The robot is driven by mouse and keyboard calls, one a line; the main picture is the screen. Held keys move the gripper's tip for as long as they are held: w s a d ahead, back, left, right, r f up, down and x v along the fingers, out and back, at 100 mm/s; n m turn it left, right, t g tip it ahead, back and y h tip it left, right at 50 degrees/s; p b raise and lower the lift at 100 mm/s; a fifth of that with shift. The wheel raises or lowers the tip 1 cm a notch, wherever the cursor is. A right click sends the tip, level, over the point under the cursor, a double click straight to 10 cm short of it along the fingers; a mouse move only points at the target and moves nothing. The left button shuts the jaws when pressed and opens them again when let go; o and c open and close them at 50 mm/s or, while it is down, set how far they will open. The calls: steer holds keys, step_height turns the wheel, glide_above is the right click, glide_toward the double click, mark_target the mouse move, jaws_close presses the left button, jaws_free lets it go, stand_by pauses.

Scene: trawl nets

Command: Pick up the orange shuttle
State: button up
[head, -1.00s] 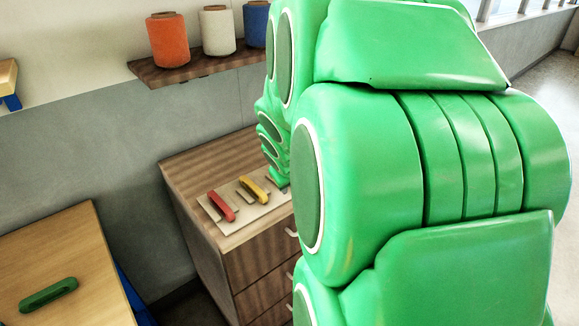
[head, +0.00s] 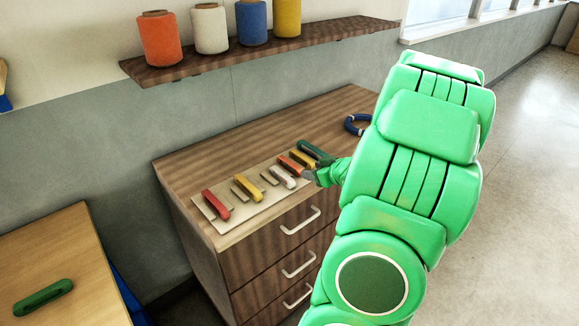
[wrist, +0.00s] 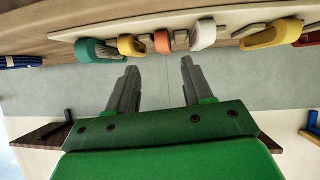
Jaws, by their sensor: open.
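The orange shuttle (head: 289,164) sits on a pale board (head: 235,218) on top of the drawer cabinet, between a white shuttle (head: 283,177) and a yellow one (head: 302,159). In the wrist view the orange shuttle (wrist: 163,43) appears end-on, beyond the gap between my fingertips. My gripper (wrist: 159,72) is open and empty, its two grey fingers apart and pointing toward the row. In the head view my gripper (head: 312,176) is at the row's right side, close to the white and orange shuttles; contact cannot be told.
A red shuttle (head: 216,205), another yellow one (head: 248,188) and a green one (head: 317,152) share the board. A shelf (head: 290,45) with thread spools is above. A green shuttle (head: 43,297) lies on the left table.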

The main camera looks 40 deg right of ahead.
mark_target(289, 165)
steer(key=shift+w+d+f+t+y, duration=0.1)
steer(key=shift+w+f+t+y, duration=0.25)
steer(key=shift+f+t+y, duration=0.25)
steer(key=shift+x, duration=2.75)
steer(key=shift+s+d+f, duration=0.1)
steer(key=shift+f, duration=0.1)
steer(key=shift+c, duration=0.3)
jaws_close()
